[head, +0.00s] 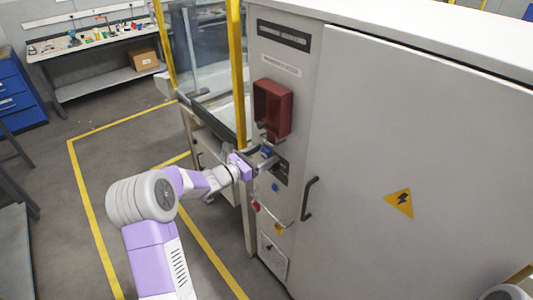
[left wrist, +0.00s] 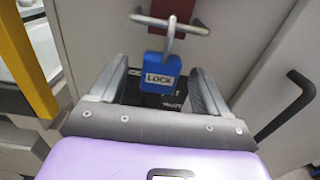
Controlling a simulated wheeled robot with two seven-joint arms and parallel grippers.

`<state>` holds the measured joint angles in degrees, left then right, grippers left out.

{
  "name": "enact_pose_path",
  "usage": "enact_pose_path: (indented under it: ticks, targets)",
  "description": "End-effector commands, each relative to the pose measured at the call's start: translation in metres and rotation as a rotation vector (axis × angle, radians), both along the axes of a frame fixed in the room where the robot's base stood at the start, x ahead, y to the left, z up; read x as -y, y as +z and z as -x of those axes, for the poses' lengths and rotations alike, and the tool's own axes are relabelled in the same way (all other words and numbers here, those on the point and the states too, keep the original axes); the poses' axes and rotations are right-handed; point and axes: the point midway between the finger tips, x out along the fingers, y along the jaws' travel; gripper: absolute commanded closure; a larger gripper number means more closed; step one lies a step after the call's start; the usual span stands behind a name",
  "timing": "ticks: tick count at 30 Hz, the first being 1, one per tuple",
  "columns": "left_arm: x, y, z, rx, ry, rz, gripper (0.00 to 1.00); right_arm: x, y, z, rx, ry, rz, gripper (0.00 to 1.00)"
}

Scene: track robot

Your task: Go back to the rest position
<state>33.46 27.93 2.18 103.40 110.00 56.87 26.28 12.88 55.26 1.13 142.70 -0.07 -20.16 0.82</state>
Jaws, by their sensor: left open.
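My left arm reaches from the bottom left to the front of the grey cabinet (head: 415,110). Its gripper (head: 264,160) is at the panel below a red box (head: 272,108). In the left wrist view the gripper (left wrist: 160,80) is open, with one finger on each side of a blue padlock (left wrist: 162,73) marked "LOCK". The padlock hangs by its metal shackle from a bar under a red part. I cannot tell whether the fingers touch it. My right gripper is not in view.
A black door handle (head: 310,199) is right of the gripper; it also shows in the left wrist view (left wrist: 288,104). A yellow post (head: 237,75) and glass-sided enclosure stand at left. A red tag (head: 256,206) hangs below. Floor (head: 125,165) at left is clear.

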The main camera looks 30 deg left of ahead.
Motion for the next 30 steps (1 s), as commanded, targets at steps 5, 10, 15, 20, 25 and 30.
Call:
enact_pose_path:
  ticks: [5,10,15,20,25,30]
  targets:
    - [-0.013,0.000,0.030,-0.001,0.003,0.000,0.23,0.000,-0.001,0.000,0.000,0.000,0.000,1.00]
    - [-0.019,0.001,0.047,0.001,0.001,0.000,0.23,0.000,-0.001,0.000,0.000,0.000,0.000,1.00]
    - [-0.021,0.001,0.051,0.001,0.000,-0.001,0.23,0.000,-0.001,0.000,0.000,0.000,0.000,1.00]
    - [-0.005,-0.019,0.052,-0.049,-0.041,-0.028,0.23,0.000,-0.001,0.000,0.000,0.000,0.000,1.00]
    - [0.054,-0.096,0.072,-0.236,-0.227,-0.179,0.23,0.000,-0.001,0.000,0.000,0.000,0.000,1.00]
    - [0.124,-0.192,0.130,-0.427,-0.539,-0.458,0.23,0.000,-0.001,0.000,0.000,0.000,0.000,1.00]
